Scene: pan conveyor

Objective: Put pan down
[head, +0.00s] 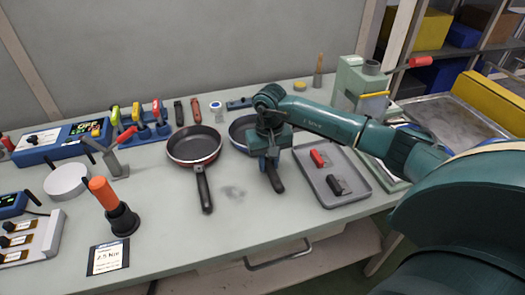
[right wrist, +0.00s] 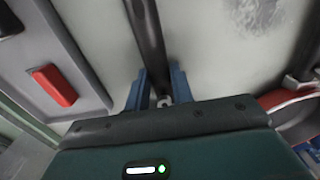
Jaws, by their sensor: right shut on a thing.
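A dark pan with a blue rim (head: 238,131) is at the middle of the table, partly hidden behind my right gripper. My right gripper (head: 268,162) points down and is shut on its dark handle (head: 277,183). In the right wrist view the handle (right wrist: 149,40) passes between the two blue fingers (right wrist: 158,90). The pan looks level and at or very near the table top; I cannot tell whether it touches. A second pan, with a red rim (head: 194,146), lies just to the left, its handle toward me. My left gripper is not in view.
A grey tray (head: 348,200) with a red and a black block stands close on the right. An orange-handled tool in a black base (head: 123,221) and a white round thing (head: 66,181) stand left. Table (head: 230,220) in front of the pans is mostly clear.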

